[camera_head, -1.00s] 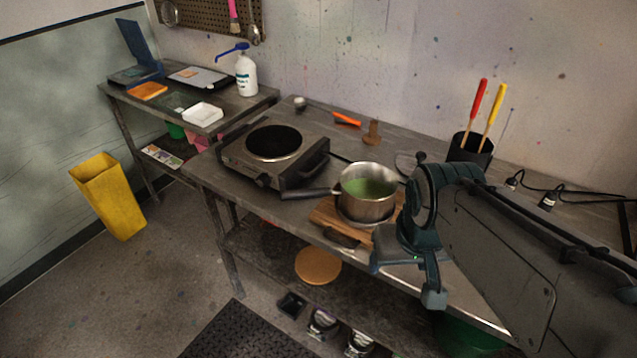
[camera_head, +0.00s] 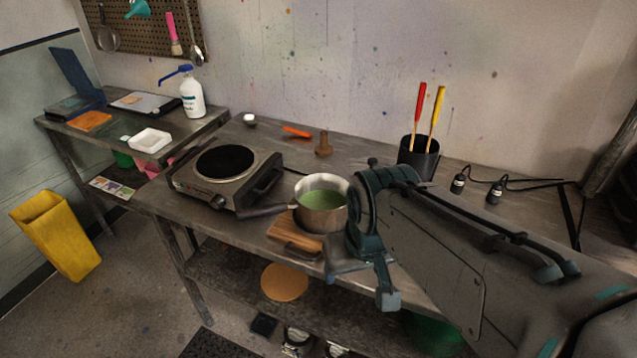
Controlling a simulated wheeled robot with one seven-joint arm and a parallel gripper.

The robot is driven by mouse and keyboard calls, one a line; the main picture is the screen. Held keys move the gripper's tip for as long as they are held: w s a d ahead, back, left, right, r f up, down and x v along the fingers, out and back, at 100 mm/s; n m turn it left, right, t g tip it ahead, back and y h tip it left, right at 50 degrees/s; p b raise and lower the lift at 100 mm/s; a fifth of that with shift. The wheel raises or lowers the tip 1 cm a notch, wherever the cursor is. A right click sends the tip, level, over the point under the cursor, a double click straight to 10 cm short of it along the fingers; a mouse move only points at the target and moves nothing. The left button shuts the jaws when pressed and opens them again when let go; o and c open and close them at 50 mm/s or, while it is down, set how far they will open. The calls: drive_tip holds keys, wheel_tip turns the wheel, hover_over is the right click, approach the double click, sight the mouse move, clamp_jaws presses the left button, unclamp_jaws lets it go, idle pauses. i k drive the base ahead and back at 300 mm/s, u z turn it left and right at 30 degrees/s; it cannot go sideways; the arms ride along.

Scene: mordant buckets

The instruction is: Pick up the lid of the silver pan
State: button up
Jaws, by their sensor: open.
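The silver pan (camera_head: 321,218) stands on a wooden board (camera_head: 280,232) on the metal workbench, right of the hot plate. It is uncovered and holds green liquid (camera_head: 321,201). Its dark handle (camera_head: 262,211) points left. I cannot make out the lid clearly; the bench just behind and right of the pan is partly hidden by my arm. My gripper (camera_head: 362,287) is open and empty, pointing down in front of the pan's right side in the picture. It appears apart from the pan.
A hot plate (camera_head: 224,172) stands left of the pan. A black cup (camera_head: 418,157) with red- and yellow-handled tools stands behind my arm. Black plugs and cables (camera_head: 494,191) lie to its right. A round tan disc (camera_head: 284,282) lies on the lower shelf. The floor at left has a yellow bin (camera_head: 62,235).

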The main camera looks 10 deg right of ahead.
sight(364, 163)
drive_tip(key=z, duration=0.55)
drive_tip(key=k, duration=1.3)
drive_tip(key=i, duration=0.45)
drive_tip(key=u, duration=0.8)
drive_tip(key=i, duration=0.65)
drive_tip(key=z, duration=0.6)
drive_tip(key=i, duration=0.8)
drive_tip(key=z, duration=0.9)
